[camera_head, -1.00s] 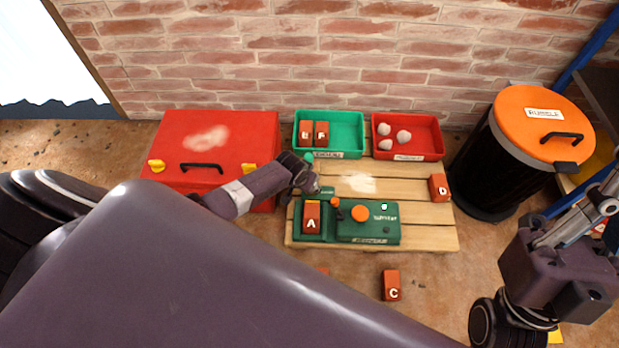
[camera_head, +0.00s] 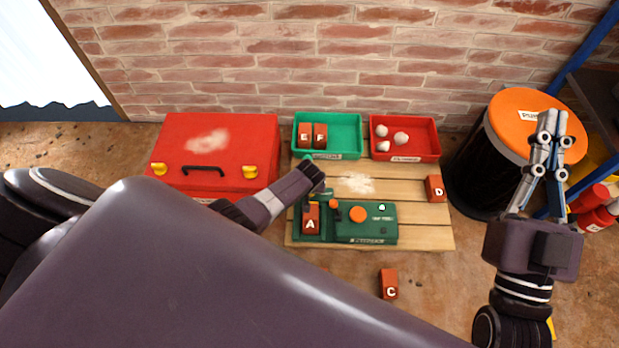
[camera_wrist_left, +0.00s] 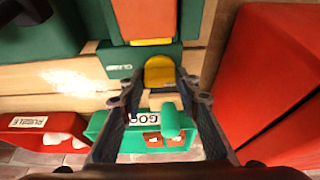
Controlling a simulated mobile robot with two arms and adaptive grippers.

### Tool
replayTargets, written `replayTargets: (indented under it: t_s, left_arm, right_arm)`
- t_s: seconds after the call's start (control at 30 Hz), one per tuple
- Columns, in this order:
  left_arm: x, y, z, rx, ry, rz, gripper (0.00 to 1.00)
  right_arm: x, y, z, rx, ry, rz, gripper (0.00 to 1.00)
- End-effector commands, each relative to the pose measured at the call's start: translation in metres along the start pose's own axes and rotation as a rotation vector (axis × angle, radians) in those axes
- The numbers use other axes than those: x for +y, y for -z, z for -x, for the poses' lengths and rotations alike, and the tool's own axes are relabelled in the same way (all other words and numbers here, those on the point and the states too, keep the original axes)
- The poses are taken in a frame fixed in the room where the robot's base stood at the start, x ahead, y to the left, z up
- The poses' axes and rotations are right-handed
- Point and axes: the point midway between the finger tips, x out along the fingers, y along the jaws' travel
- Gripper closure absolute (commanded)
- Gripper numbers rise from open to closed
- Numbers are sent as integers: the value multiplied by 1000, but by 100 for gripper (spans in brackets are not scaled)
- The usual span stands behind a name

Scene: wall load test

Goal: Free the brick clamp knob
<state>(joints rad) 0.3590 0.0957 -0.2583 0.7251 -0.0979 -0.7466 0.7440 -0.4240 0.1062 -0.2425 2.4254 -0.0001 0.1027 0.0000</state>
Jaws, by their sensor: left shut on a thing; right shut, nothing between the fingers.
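The green tester (camera_head: 365,235) sits on the wooden pallet. The orange brick A (camera_head: 311,218) lies in its left bay. In the left wrist view a yellow strip lies against the edge of the brick (camera_wrist_left: 145,15), beside a label starting "CLAM". My left gripper (camera_wrist_left: 160,82) is shut at the clamp, behind brick A. The yellow clamp knob (camera_wrist_left: 160,70) shows between its fingertips. A rounded green post (camera_wrist_left: 172,120) shows there too. In the head view my left wrist largely hides the knob. My right gripper (camera_head: 553,125) is shut and empty, raised before the orange-lidded bin.
A green tray (camera_head: 345,130) holds bricks E and F; a red tray (camera_head: 425,130) holds pale lumps. A red toolbox (camera_head: 220,135) stands left. Brick D (camera_head: 435,188) lies on the pallet, brick C (camera_head: 388,283) on the floor. The black bin (camera_head: 482,170) stands right.

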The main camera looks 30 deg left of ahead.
Motion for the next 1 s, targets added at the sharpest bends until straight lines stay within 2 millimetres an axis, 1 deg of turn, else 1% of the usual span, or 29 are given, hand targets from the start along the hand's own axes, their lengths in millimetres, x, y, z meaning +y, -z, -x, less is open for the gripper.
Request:
replayTargets:
  t_s: [0.53, 0.57, 0.7, 1.0]
  left_arm:
    - [1, 0, 0, 0, 6, 23, 94]
    - [1, 0, 0, 0, 6, 23, 67]
    - [1, 0, 0, 1, 7, 22, 52]
    - [0, 0, 0, 1, 8, 21, 52]
  right_arm:
    - [0, -3, 0, -12, 0, 0, 100]
    - [0, -3, 0, -12, 0, 0, 100]
    - [0, -3, 0, -11, 0, 0, 100]
    - [1, -1, 0, -6, -1, 2, 100]
